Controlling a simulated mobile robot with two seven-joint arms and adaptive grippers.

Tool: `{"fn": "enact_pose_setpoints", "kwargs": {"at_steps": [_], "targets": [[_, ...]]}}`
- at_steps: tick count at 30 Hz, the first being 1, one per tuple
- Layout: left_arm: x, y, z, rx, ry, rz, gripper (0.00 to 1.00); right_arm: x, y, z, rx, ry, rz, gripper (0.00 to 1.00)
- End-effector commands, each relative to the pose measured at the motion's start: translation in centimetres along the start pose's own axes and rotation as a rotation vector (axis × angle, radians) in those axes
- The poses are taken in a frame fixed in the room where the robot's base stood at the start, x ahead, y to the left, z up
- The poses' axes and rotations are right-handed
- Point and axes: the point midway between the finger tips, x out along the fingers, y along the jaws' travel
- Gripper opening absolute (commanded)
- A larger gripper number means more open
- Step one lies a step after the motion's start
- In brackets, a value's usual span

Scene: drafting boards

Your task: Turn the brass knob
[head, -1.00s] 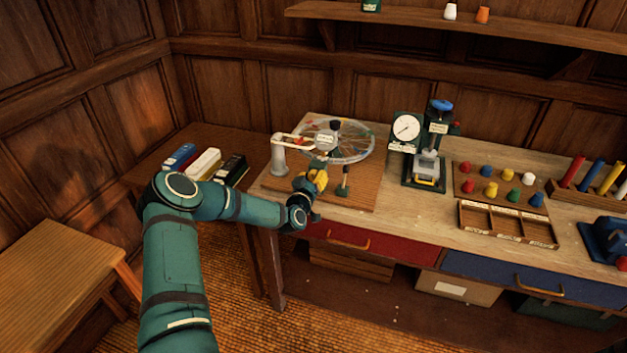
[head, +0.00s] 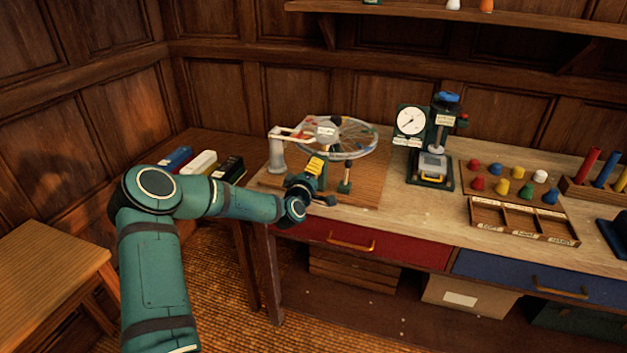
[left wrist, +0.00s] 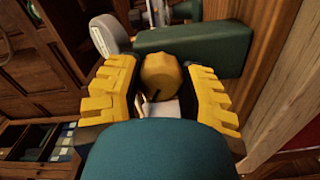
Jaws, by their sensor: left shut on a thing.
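The brass knob (left wrist: 161,78) is a rounded yellow-gold piece in the left wrist view. It sits between the two toothed yellow fingers of my left gripper (left wrist: 158,92), which is shut on it. Behind it is a dark green block (left wrist: 195,48). In the head view my left gripper (head: 315,166) is over the front of a wooden board (head: 368,186), below a clear spoked wheel (head: 352,146). The knob cannot be made out there; my gripper seems to hide it. My right gripper is not in view.
A grey post (head: 276,157) with a pale arm stands left of the wheel. A short dark post (head: 346,176) stands close right of my gripper. A dial gauge (head: 410,122) and a peg board (head: 512,180) lie further right. A red drawer (head: 370,246) is below.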

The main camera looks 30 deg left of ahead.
Motion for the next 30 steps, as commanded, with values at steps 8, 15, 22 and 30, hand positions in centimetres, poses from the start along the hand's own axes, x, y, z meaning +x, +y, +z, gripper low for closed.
{"fn": "enact_pose_setpoints", "kwargs": {"at_steps": [8, 15, 22, 30], "targets": [[0.1, -0.1, -0.1, -0.251, 0.004, 0.005, 0.05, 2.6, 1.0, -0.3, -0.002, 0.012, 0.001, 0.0], [0.1, 0.0, -0.1, -0.422, 0.004, 0.005, 0.05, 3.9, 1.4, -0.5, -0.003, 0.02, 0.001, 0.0], [0.1, 0.1, -0.1, -0.525, 0.003, 0.005, 0.05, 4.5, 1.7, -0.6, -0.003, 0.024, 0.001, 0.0], [0.1, 0.2, -0.2, -0.571, 0.003, 0.005, 0.05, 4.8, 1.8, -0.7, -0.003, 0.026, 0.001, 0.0]]}}
